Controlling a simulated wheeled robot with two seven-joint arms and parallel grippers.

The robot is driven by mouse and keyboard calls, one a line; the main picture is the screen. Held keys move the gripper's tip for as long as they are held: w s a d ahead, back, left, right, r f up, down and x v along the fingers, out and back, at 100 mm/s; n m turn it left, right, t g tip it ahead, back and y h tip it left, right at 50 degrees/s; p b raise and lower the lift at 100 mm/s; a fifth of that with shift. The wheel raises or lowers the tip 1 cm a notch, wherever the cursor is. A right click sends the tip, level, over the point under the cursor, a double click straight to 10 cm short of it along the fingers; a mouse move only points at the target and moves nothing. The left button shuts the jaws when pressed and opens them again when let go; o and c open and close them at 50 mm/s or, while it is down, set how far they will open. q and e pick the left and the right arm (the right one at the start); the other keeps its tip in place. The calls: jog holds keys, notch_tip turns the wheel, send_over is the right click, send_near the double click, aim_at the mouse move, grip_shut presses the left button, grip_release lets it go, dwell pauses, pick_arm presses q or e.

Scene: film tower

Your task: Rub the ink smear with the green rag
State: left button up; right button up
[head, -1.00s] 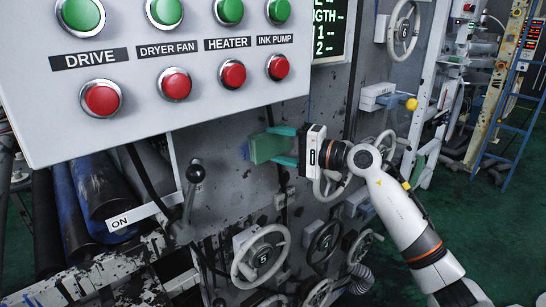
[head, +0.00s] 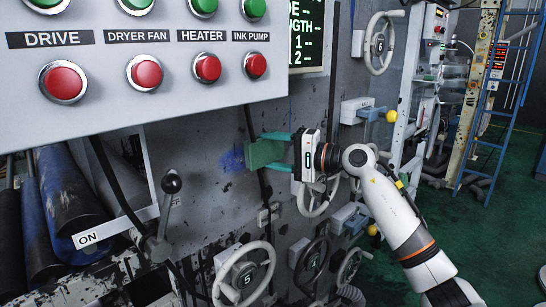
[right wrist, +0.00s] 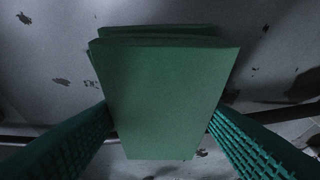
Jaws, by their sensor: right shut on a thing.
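The ink smear (head: 232,160) is a blue-violet patch on the grey machine panel in the head view. The folded green rag (head: 266,153) is just right of the smear. Its left edge is close to the smear's right side; I cannot tell whether it touches the panel. My right gripper (head: 274,151) has teal fingers and is shut on the rag. In the right wrist view the rag (right wrist: 170,95) sits between the two ribbed fingers and hides part of the panel. The smear is not visible in that view. My left gripper is not in view.
A control box (head: 160,85) with green and red buttons juts out above left. A lever (head: 167,215) stands below left of the smear. Handwheels (head: 243,275) line the panel below. A yellow knob (head: 391,116) sticks out on the right. A dark cable runs down behind the rag.

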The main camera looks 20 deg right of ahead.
aim_at(219, 164)
jog(key=shift+s+a, duration=0.35)
jog(key=shift+a, duration=0.55)
jog(key=shift+s+a, duration=0.3)
jog(key=shift+a, duration=0.65)
jog(key=shift+s+a, duration=0.35)
jog(key=shift+a, duration=0.55)
jog(key=shift+s+a+p, duration=0.2)
jog(key=shift+s+a, duration=0.15)
jog(key=shift+a, duration=0.6)
jog(key=shift+s+a+p, duration=0.2)
jog(key=shift+s+a, duration=0.15)
jog(key=shift+a, duration=0.6)
jog(key=shift+s+a+p, duration=0.2)
jog(key=shift+s+a, duration=0.15)
jog(key=shift+a, duration=0.6)
jog(key=shift+b, duration=0.45)
jog(key=shift+w+d+f+b, duration=0.1)
jog(key=shift+w+d+b, duration=0.1)
jog(key=shift+d+b, duration=0.3)
jog(key=shift+w+d+b, duration=0.3)
jog(key=shift+d+b, duration=0.25)
jog(key=shift+d, duration=0.2)
jog(key=shift+w+d+b, duration=0.25)
jog(key=shift+d+b, duration=0.25)
jog(key=shift+d, duration=0.2)
